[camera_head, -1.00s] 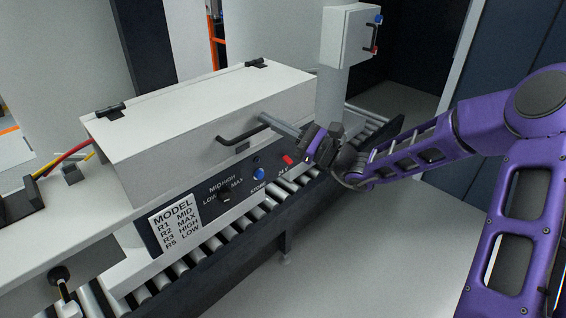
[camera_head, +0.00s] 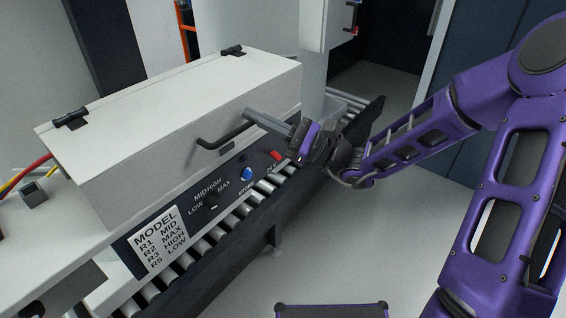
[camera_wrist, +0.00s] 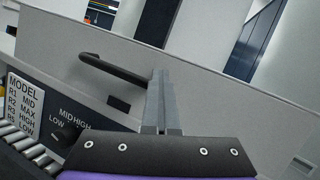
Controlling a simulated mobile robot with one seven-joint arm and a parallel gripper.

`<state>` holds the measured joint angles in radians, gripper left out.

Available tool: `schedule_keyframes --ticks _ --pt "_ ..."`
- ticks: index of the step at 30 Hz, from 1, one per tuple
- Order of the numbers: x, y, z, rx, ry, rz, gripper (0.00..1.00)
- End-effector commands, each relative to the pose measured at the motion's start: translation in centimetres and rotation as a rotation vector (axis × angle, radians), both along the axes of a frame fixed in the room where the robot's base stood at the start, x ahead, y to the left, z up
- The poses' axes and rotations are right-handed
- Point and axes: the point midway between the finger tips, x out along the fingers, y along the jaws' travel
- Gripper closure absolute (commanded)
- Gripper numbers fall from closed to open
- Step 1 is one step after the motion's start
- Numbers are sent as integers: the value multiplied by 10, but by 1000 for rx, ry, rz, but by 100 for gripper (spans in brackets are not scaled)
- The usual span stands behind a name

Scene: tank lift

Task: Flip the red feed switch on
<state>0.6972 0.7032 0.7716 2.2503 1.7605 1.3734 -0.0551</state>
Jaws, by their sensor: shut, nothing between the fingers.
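The red switch (camera_head: 277,155) sits at the right end of the dark control panel on the front of the white box. Its lever position is too small to tell. My gripper (camera_head: 248,115) is shut and empty, above and to the left of the red switch, with its fingers pointing toward the box's front face near the black handle. In the wrist view the shut fingers (camera_wrist: 160,85) point at the white box, and the red switch is out of sight there.
The panel also holds a blue button (camera_head: 246,174) and a black dial (camera_head: 212,203), with a MODEL label (camera_head: 160,240) at left. A black handle (camera_head: 225,139) juts from the box (camera_head: 150,175). A roller conveyor (camera_head: 225,235) runs below. A wall cabinet (camera_head: 320,25) stands behind.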

Motion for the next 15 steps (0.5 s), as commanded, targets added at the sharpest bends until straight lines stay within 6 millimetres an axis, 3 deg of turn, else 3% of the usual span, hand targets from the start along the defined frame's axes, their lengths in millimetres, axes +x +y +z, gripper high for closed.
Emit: schedule_keyframes --ticks 1,7,15 --pt "-20 -135 -179 -140 403 -306 100" --pt "-10 -121 -180 -142 402 -302 100" --pt "20 -80 -178 -148 401 -294 100"
